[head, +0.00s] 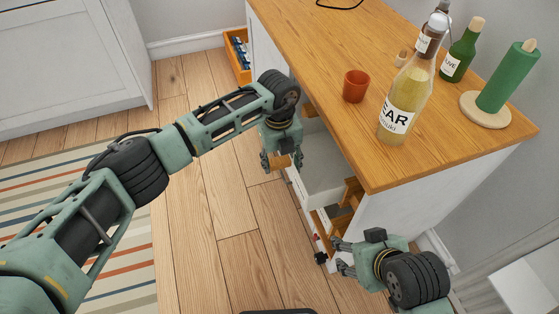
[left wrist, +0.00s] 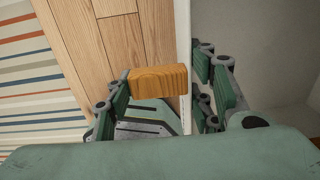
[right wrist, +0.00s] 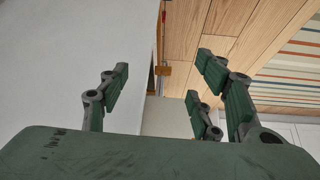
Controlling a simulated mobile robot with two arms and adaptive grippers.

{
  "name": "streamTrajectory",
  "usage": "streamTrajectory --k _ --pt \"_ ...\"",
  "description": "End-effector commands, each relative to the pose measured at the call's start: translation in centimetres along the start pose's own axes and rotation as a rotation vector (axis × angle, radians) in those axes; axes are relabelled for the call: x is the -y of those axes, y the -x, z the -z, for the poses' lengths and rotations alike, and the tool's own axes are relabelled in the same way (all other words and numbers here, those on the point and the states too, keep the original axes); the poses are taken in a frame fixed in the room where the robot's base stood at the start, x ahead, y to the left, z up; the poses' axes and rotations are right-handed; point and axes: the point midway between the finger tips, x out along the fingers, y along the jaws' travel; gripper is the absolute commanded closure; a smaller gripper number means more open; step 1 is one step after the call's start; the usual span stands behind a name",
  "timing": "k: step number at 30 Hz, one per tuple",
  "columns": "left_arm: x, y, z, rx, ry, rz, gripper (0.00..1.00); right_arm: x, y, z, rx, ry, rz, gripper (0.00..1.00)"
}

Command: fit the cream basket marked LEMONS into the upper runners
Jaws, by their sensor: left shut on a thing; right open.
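A pale open-topped basket or drawer (head: 325,168) juts from the side of the wooden-topped cabinet; no LEMONS marking shows. My left gripper (head: 283,158) is at its outer end. In the left wrist view, my left gripper (left wrist: 160,100) is shut around a wooden handle block (left wrist: 158,80) beside a thin pale wall (left wrist: 185,50), with one finger on the far side of that wall. My right gripper (head: 343,256) is open and empty, low beside the cabinet; its spread fingers show in the right wrist view (right wrist: 165,90).
On the wooden worktop (head: 320,40) stand an orange cup (head: 356,86), a yellow bottle (head: 407,100), a green bottle (head: 461,52) and a green roll on a stand (head: 508,78). A wooden rack (head: 238,58) with blue items juts out at the far end.

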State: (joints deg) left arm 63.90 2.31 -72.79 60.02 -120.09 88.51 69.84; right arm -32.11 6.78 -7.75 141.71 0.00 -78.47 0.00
Motion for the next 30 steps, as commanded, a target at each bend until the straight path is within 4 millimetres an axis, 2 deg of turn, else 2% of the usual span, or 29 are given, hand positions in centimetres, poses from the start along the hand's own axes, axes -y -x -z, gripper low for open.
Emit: streamTrajectory --k 30 --pt "0.7 0.1 0.0 0.001 -0.001 0.002 0.91 0.3 -0.4 2.5 -0.107 0.003 0.006 0.41"
